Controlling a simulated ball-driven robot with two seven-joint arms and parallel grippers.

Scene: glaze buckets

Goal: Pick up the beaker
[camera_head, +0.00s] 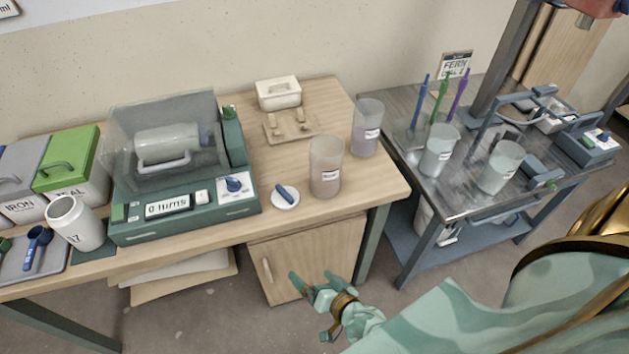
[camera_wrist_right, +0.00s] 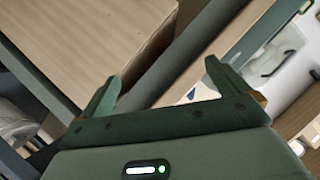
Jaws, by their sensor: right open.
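Two translucent beakers stand upright on the wooden table: a front one (camera_head: 325,168) near the table's right front edge, with pinkish contents and a label, and a back one (camera_head: 367,130) with purplish contents. Two more labelled beakers, a left one (camera_head: 439,152) and a right one (camera_head: 502,168), stand on the metal table. I cannot tell which beaker is meant. My right gripper (camera_head: 312,297) is open and empty, in front of the wooden table and below its top, apart from every beaker. The right wrist view shows its two spread fingers (camera_wrist_right: 160,76) with nothing between them. My left gripper is not seen.
The wooden table (camera_head: 384,185) has a green machine (camera_head: 183,212) under a clear cover, a small dish (camera_head: 285,198) with a blue piece, a white box (camera_head: 279,93) and a white jug (camera_head: 77,224). A cabinet (camera_head: 318,251) stands below. Coloured upright sticks (camera_head: 439,98) rise from the metal table (camera_head: 398,101).

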